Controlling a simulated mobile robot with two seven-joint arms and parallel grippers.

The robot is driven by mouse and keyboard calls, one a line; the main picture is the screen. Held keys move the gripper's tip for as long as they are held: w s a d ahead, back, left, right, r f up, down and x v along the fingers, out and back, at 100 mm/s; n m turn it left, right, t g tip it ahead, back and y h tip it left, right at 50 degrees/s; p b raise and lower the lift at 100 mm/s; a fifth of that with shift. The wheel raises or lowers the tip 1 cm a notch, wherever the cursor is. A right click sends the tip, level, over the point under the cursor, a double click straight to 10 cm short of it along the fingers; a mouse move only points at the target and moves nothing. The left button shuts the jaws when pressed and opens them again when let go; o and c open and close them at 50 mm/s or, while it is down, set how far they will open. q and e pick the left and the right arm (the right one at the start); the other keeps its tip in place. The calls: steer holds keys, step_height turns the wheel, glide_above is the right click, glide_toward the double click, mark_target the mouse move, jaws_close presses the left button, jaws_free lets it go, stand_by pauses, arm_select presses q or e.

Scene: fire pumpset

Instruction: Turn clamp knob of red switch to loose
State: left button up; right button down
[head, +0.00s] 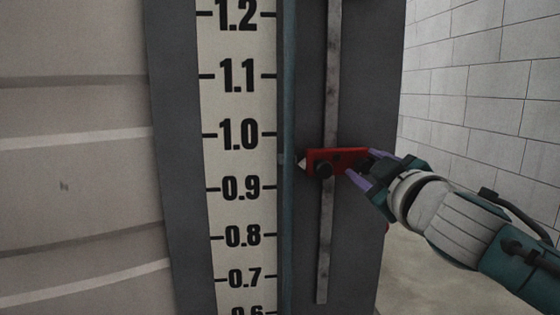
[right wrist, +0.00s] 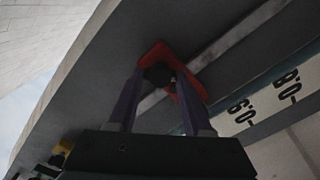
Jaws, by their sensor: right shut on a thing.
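The red switch (head: 333,160) is a flat red plate across a vertical metal rail, between the 0.9 and 1.0 marks of the scale. A dark round part (head: 323,170) sits on its face over the rail. My right gripper (head: 362,166) reaches in from the right, with its purple fingers at the plate's right end. In the right wrist view the red switch (right wrist: 190,88) shows beyond the fingers. They close on a black clamp knob (right wrist: 158,74), which the fingers partly cover. The knob's turn angle cannot be told. My left gripper is not in view.
The vertical rail (head: 324,235) runs down a dark grey panel (head: 365,90). A white scale strip (head: 238,105) with black numbers stands left of it, beside a ribbed light wall (head: 75,180). A white brick wall (head: 480,70) and open floor lie at right.

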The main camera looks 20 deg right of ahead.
steer(key=n, duration=0.4)
steer(key=shift+n+p, duration=0.3)
steer(key=shift+n, duration=0.1)
steer(key=shift+a+f+n, duration=0.1)
steer(key=shift+f+n, duration=0.05)
steer(key=shift+n, duration=2.35)
steer(key=shift+c, duration=1.6)
jaws_free()
